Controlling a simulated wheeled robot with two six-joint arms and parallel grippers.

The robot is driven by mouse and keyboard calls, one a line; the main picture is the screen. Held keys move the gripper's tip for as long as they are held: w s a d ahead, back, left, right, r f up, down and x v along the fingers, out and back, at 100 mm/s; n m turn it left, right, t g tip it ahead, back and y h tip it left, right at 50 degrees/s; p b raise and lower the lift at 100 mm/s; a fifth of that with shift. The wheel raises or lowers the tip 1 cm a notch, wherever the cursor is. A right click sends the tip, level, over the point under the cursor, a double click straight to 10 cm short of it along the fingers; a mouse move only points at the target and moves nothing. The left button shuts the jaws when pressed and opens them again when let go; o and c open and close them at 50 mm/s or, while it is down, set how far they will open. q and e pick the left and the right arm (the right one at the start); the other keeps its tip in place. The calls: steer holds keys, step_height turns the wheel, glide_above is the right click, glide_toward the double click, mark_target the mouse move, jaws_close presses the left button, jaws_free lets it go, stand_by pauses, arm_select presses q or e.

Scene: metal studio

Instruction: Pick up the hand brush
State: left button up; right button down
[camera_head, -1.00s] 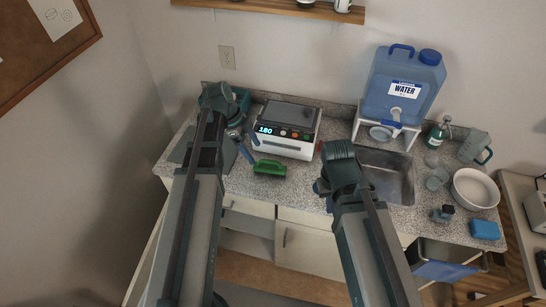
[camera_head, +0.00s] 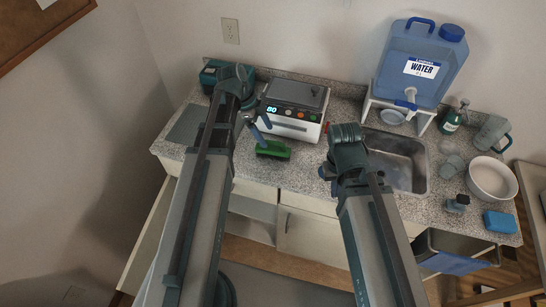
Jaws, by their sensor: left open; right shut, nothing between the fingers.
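The hand brush (camera_head: 274,150) is green and lies on the speckled counter in front of the white digital device. My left gripper (camera_head: 264,131) has its two blue fingers spread open, with nothing between them. One finger is close to the upper left end of the brush in the picture; I cannot tell whether it touches. My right gripper (camera_head: 325,172) is shut and empty near the counter's front edge, right of the brush and left of the sink. Its fingers are mostly hidden behind its wrist.
The white device (camera_head: 294,129) stands just behind the brush. The sink (camera_head: 397,160) and a blue water container (camera_head: 422,65) on a white stand are to the right. A white bowl (camera_head: 492,179), a blue sponge (camera_head: 499,221) and a mug stand further right.

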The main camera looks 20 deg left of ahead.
mark_target(273, 148)
arm_select(q)
steer(key=shift+b+x, duration=0.9)
steer(key=shift+x, duration=0.65)
steer(key=b+x, duration=0.5)
steer(key=shift+s+a+f, duration=0.1)
steer(key=shift+a+f, duration=0.05)
steer(key=shift+f, duration=0.1)
steer(key=shift+r, duration=0.15)
arm_select(e)
step_height(273, 148, down, 8)
arm_select(q)
steer(key=shift+c, duration=0.3)
arm_select(e)
steer(key=shift+r, duration=0.1)
arm_select(q)
jaws_close()
